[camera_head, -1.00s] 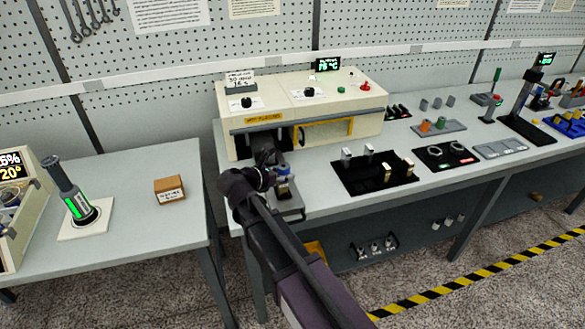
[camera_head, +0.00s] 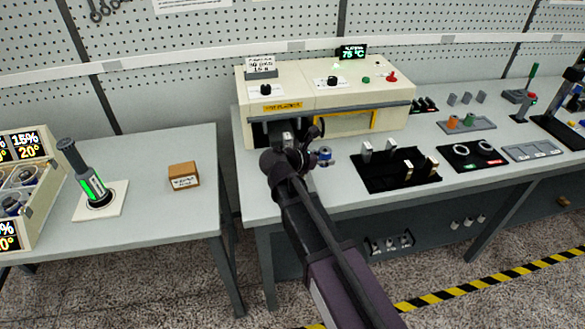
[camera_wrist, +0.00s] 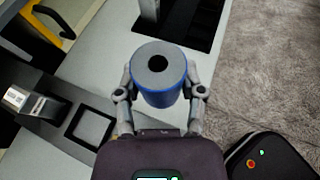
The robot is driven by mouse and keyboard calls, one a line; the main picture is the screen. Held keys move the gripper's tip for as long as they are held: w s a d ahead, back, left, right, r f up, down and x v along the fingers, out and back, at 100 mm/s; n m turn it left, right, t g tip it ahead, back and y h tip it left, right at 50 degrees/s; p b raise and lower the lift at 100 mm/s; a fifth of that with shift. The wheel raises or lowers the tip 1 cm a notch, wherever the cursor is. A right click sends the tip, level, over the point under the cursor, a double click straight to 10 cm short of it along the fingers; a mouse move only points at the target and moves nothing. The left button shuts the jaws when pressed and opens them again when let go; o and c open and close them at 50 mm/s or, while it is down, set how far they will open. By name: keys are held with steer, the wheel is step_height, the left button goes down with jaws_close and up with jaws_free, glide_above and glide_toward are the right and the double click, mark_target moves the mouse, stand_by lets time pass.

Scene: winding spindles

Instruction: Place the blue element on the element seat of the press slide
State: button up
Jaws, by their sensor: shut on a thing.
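The blue element (camera_wrist: 160,92), a short cylinder with a grey top and a dark centre hole, is between the two fingers of my gripper (camera_wrist: 163,86) in the wrist view. My gripper is shut on it. In the head view the blue element (camera_head: 325,158) shows just right of my gripper (camera_head: 315,157), in front of the press (camera_head: 330,92). The element seat (camera_wrist: 90,127), a square outlined recess on the dark press slide (camera_wrist: 48,108), lies to the lower left of the element in the wrist view, apart from it. My arm hides most of the slide in the head view.
A metal block (camera_wrist: 17,98) stands on the slide beside the seat. A black mat (camera_head: 400,180) with several metal posts lies to the right. A brown box (camera_head: 183,176) sits on the left table. The floor lies beyond the bench's front edge.

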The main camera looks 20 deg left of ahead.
steer(key=w+a+r+n+t+y, duration=0.1)
steer(key=w+a, duration=0.3)
steer(key=a, duration=0.7)
steer(key=shift+w+a+n+t+y+p, duration=0.2)
steer(key=shift+w+n+t+y+p, duration=0.15)
steer(key=shift+n+y+p, duration=0.2)
steer(key=shift+f, duration=0.1)
step_height(320, 180, down, 6)
steer(key=b, duration=0.6)
steer(key=shift+f, duration=0.1)
steer(key=shift+b, duration=0.35)
steer(key=shift+f+b, duration=1.8)
steer(key=shift+f, duration=0.05)
steer(key=shift+f, duration=0.15)
steer(key=o, duration=1.2)
steer(key=shift+c, duration=0.2)
